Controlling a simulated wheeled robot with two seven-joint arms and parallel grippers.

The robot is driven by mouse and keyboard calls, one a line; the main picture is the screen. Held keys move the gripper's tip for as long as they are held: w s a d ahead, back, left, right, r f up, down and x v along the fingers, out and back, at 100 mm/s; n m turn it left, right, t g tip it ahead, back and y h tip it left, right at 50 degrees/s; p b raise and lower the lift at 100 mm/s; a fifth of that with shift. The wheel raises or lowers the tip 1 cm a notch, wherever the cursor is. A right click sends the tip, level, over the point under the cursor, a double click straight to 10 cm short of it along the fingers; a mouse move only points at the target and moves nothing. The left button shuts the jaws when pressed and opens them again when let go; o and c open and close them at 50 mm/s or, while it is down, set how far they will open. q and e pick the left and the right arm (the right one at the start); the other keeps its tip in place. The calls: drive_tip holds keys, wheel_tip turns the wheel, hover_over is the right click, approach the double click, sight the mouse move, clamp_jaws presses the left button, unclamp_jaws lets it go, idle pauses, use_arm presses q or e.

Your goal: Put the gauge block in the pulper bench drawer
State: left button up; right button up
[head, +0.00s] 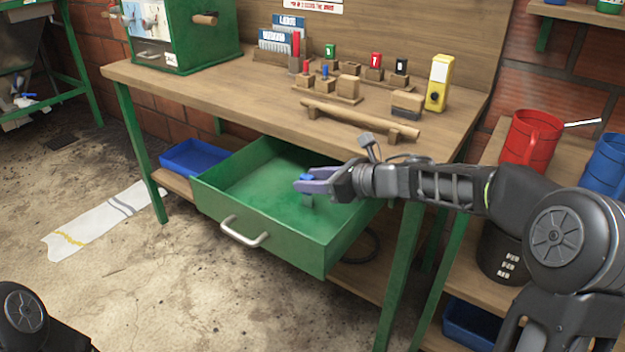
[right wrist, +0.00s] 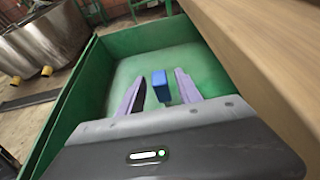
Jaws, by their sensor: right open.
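The green pulper bench drawer (head: 237,217) is pulled out under the bench top, and it fills much of the right wrist view (right wrist: 100,75). My right gripper (head: 302,184) is over the drawer's inside, fingers pointing left, jaws open. A small block with a blue top (head: 307,177), apparently the gauge block, is between its purple fingers. In the right wrist view the blue block (right wrist: 161,86) has a gap to each finger (right wrist: 158,95). A grey lower part shows beneath the fingers. I cannot tell whether it touches the drawer floor. My left gripper is out of view.
The wooden bench top (head: 220,90) holds a rack of several colour-capped blocks, a yellow device (head: 439,83) and a wooden rail (head: 360,119). A blue bin (head: 193,158) is on the shelf left of the drawer.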

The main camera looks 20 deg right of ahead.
drive_tip(key=p+v, duration=0.1)
drive_tip(key=v, duration=1.1)
idle(1.4)
